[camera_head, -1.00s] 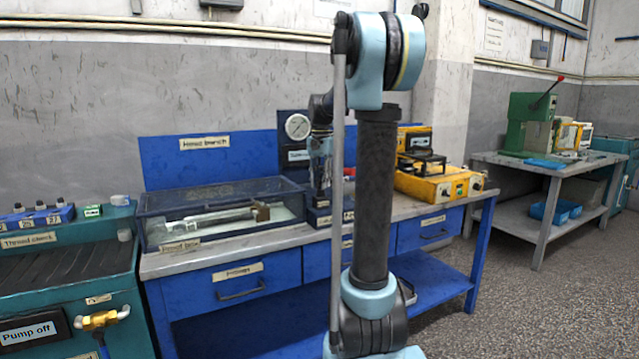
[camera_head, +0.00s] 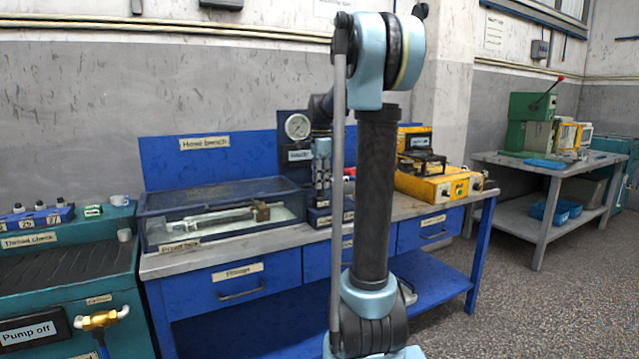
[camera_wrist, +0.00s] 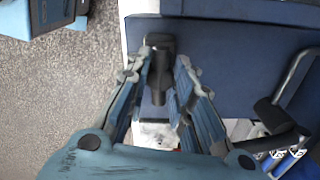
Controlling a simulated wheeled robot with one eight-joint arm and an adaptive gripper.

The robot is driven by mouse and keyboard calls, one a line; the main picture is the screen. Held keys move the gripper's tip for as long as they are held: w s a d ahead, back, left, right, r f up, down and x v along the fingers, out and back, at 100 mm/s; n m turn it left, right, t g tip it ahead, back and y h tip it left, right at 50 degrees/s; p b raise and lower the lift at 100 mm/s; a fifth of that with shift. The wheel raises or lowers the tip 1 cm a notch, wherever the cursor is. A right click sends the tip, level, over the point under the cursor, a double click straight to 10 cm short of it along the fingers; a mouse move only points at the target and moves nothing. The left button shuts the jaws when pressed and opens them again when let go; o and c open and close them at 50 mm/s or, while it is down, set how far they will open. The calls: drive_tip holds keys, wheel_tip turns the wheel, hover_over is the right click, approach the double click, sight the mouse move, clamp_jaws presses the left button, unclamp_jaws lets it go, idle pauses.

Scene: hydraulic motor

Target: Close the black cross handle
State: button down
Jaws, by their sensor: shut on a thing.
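The black handle (camera_wrist: 159,78) shows in the wrist view, between the two blue fingers of my gripper (camera_wrist: 164,64). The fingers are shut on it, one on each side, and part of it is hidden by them. Its cross shape cannot be made out clearly. In the head view my gripper (camera_head: 322,165) is beside the gauge panel at the middle of the blue bench, partly hidden by my own arm. The handle cannot be told apart there.
A round gauge (camera_head: 298,127) stands on the panel at left. A clear-lidded case (camera_head: 222,212) sits on the bench's left part and a yellow unit (camera_head: 440,184) on its right part. In the wrist view a curved metal bar (camera_wrist: 290,78) is at right.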

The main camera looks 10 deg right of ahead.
drive_tip(key=shift+m, duration=0.4)
drive_tip(key=c, duration=1.3)
unclamp_jaws()
drive_tip(key=shift+c, duration=0.2)
drive_tip(key=shift+r, duration=0.1)
wheel_tip(320, 180, up, 12)
drive_tip(key=shift+w, duration=0.1)
